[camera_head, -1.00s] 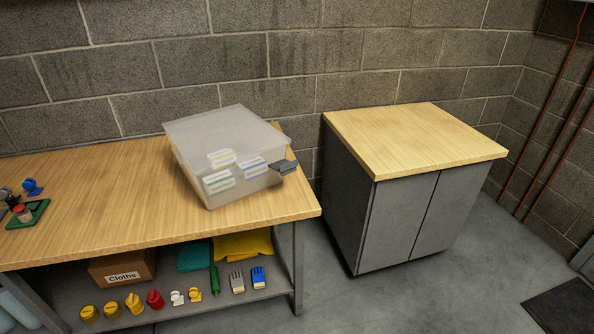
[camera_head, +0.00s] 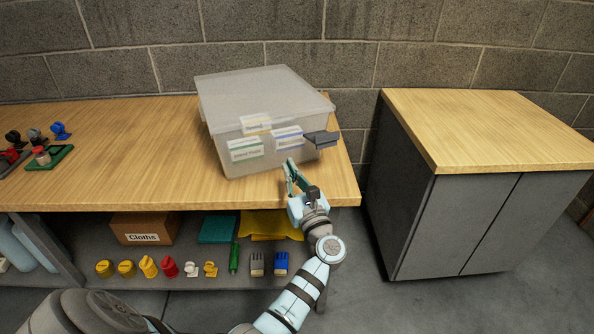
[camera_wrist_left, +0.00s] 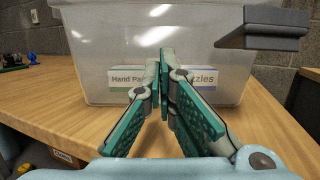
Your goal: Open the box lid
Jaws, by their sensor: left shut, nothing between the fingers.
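A translucent plastic box (camera_head: 226,130) stands near the right end of the wooden workbench, with its lid (camera_head: 262,88) lying flat and closed on top. A dark grey latch or handle (camera_head: 322,139) sticks out at the lid's front right; it also shows at the upper right in the left wrist view (camera_wrist_left: 264,30). White labelled packs show through the front wall. My left gripper (camera_head: 289,166) is shut and empty, in front of the box and just below the latch, apart from the latch. In the left wrist view its green fingertips (camera_wrist_left: 164,62) meet before the box front. My right gripper is not in view.
A grey cabinet (camera_head: 450,225) with a wooden top stands to the right, across a gap. Small coloured parts and a green tray (camera_head: 50,159) lie at the bench's left. The shelf below holds a Cloths carton (camera_head: 143,228), gloves and several knobs. A block wall is behind.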

